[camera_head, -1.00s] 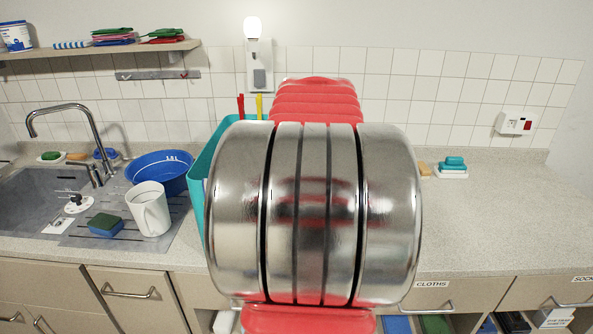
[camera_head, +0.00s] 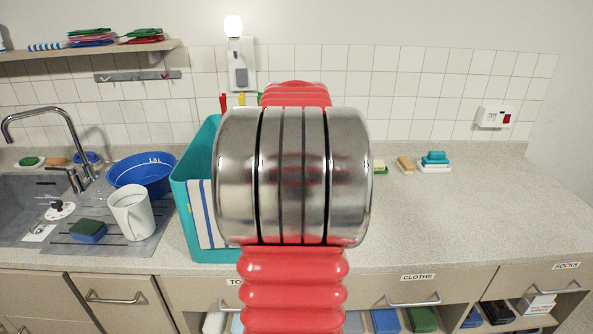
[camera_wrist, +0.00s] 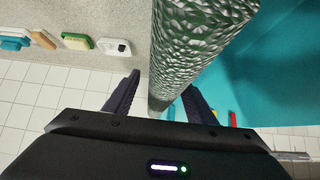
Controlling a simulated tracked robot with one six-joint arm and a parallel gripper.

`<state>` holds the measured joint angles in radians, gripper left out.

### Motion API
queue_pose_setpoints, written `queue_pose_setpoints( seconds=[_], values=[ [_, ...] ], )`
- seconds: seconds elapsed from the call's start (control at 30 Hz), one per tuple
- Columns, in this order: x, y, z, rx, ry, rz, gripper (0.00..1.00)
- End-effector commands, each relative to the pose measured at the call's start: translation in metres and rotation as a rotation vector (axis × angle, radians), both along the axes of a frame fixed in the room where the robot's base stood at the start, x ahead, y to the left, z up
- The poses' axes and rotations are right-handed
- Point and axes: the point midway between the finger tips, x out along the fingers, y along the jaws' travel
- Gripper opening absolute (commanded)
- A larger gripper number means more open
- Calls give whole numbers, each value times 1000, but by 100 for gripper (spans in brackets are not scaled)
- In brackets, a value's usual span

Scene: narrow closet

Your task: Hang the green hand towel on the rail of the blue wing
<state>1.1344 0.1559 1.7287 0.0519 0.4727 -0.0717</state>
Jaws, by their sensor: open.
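My gripper (camera_wrist: 161,84) is open in the wrist view, with one dark finger on each side of a green and white textured, column-like thing (camera_wrist: 198,45). This may be the green hand towel, but I cannot be sure. Its lower end lies between the fingers, and I cannot tell whether they touch it. It stands beside a teal surface (camera_wrist: 285,60). In the head view my arm hides the gripper and this thing. A teal bin (camera_head: 181,195) stands left of my arm, with a blue-striped white cloth (camera_head: 206,215) at its front. I cannot make out the blue wing or its rail.
A white mug (camera_head: 132,214), a blue basin (camera_head: 142,172) and a tap (camera_head: 62,115) are at the sink on the left. Sponges and soap (camera_head: 434,160) lie at the back right. The right counter is clear. Folded cloths lie on a shelf (camera_head: 90,51) above.

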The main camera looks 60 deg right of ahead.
Motion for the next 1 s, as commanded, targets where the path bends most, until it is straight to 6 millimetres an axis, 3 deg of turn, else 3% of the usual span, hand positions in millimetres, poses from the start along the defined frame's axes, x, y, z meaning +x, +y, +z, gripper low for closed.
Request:
queue_pose_setpoints(
  seconds=[0.67, 1.0],
  values=[
    [3, -4, -5, 0, 0, 1, 50],
    [3, -4, -5, 0, 0, 1, 26]
  ],
)
